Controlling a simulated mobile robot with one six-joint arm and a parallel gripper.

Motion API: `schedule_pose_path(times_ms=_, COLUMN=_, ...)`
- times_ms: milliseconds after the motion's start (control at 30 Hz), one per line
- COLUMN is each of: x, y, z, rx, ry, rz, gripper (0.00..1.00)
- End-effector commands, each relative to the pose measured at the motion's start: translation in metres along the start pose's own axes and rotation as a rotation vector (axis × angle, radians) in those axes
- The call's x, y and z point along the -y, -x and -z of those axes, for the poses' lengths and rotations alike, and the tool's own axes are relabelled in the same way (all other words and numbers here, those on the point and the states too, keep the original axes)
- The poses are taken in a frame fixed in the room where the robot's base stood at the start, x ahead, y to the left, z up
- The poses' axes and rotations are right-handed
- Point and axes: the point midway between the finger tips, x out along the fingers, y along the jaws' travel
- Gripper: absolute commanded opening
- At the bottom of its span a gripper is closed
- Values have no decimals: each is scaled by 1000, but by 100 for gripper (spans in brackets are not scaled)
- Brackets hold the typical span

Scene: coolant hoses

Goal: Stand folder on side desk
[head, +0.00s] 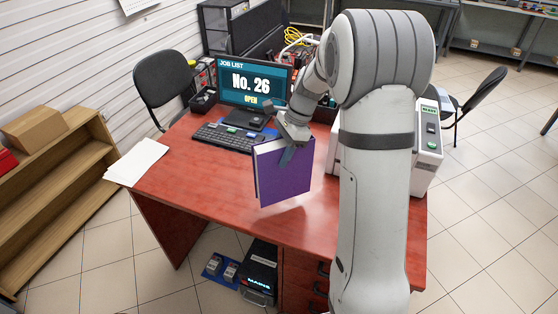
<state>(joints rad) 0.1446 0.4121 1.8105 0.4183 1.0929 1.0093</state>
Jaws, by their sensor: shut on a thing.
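A purple folder (285,177) is held upright by my gripper (290,146) at its top edge. Its broad purple face turns toward the camera and its pale edge shows at the left. The folder is over the front part of the reddish desk (215,185), with a soft shadow under it; I cannot tell for sure whether its bottom touches the top. My gripper is shut on the folder, one finger showing on its near face. My arm hides part of the desk's right side.
A monitor (254,86) reading "No. 26 OPEN", a keyboard (228,137) and a white box machine (427,150) stand on the desk. White papers (137,162) lie at its left corner. A wooden shelf (60,185) and black chairs (163,80) stand around.

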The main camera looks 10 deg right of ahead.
Motion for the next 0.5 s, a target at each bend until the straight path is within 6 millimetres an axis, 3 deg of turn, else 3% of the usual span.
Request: schedule_pose_path(times_ms=500, x=0, y=-50, z=20, rx=0, ry=2, rz=0, gripper=0)
